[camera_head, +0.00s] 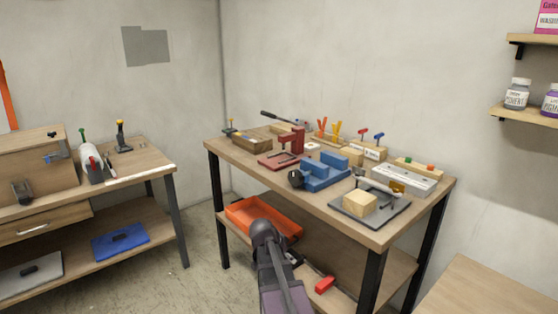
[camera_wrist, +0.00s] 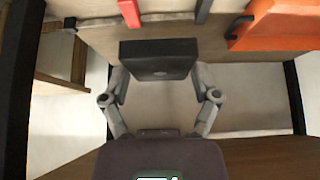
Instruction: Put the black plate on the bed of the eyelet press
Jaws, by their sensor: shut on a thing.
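In the wrist view a flat black plate (camera_wrist: 158,58) with a small round mark sits between the two grey fingers of my gripper (camera_wrist: 159,82), which is shut on it. In the head view my arm reaches up from the bottom, in front of the workbench's lower shelf. The plate cannot be made out there. A red press (camera_head: 291,140) with a long dark lever stands toward the back left of the bench top; it looks like the eyelet press. Its flat red bed (camera_head: 277,161) faces the front and looks clear. My arm is in front of and below it.
The bench top (camera_head: 232,161) also holds a blue vise (camera_head: 325,172), a grey board (camera_head: 375,214) with a wooden block, and several tools behind. An orange tray (camera_head: 240,211) and a red-handled tool (camera_head: 324,285) are on the lower shelf. Another bench (camera_head: 150,158) stands left.

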